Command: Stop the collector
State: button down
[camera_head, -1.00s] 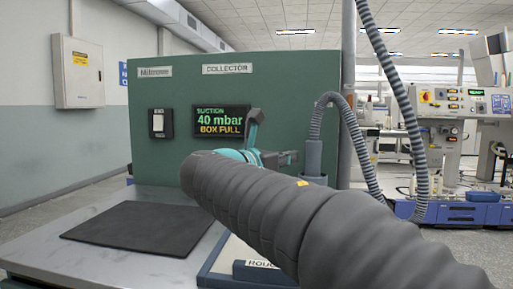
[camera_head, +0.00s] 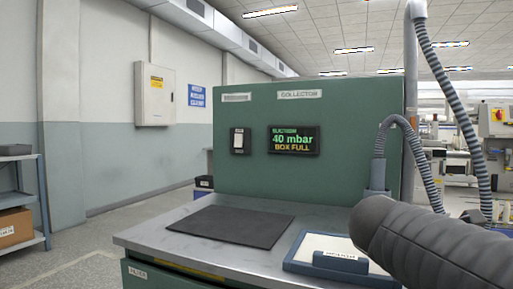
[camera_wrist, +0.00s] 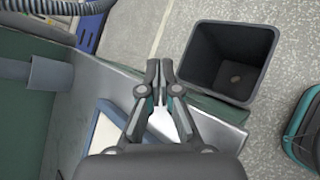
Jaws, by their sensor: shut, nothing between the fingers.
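The green collector cabinet (camera_head: 340,180) stands at the back of a grey metal bench in the head view, labelled COLLECTOR. A switch with a white rocker (camera_head: 239,140) in a black frame is on its left part. Its on or off position is too small to tell. The display (camera_head: 294,139) beside it reads suction 40 mbar and BOX FULL. My gripper (camera_wrist: 160,68) shows in the wrist view, shut and empty, above the bench edge near a dark bin. It is out of the head view, where only my grey arm shows at lower right.
A black mat (camera_head: 230,226) and a blue-edged tray (camera_head: 330,255) lie on the bench (camera_head: 140,236). A grey hose (camera_head: 400,125) rises from a pipe at the bench's right. An open dark bin (camera_wrist: 228,60) and a teal-and-black object (camera_wrist: 303,130) stand on the floor. A shelf (camera_head: 22,205) is at left.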

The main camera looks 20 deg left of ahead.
jog(key=s+d+f+m+g+y, duration=0.1)
jog(key=s+d+f+m+y, duration=0.1)
jog(key=s+f+m, duration=0.8)
jog(key=s+d+f+m+g+y, duration=0.2)
jog(key=s+f+m+y, duration=0.3)
jog(key=s+f+m, duration=0.5)
jog(key=shift+s+d+f+g, duration=0.25)
jog(key=shift+s+f+g, duration=0.05)
jog(key=shift+s, duration=0.6)
jog(key=shift+d, duration=0.15)
